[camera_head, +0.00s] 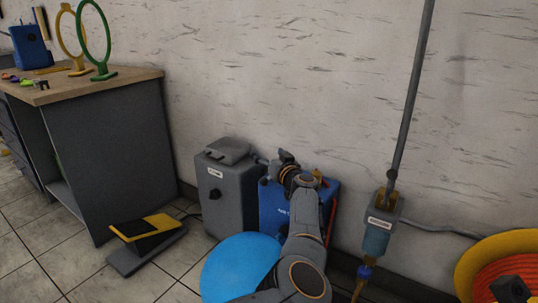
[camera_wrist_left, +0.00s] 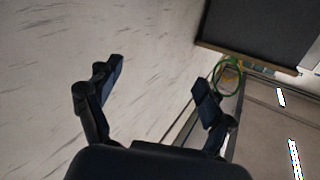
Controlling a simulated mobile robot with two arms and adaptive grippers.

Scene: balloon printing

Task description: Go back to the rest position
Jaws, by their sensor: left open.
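My left arm (camera_head: 305,245) reaches up from the bottom middle of the head view. Its gripper (camera_head: 287,158) is at the far end, in front of the wall and above a blue box. In the left wrist view my left gripper (camera_wrist_left: 158,78) has its two dark fingers spread apart with nothing between them. My right gripper cannot be made out.
A large blue round thing (camera_head: 235,268) is left of my arm. A grey machine (camera_head: 232,190) and the blue box (camera_head: 272,212) stand by the wall. A yellow-black pedal (camera_head: 146,228) lies on the floor. A desk (camera_head: 108,155) holds a green ring (camera_head: 94,35). A grey pole (camera_head: 413,90) and orange-yellow reel (camera_head: 500,262) are right.

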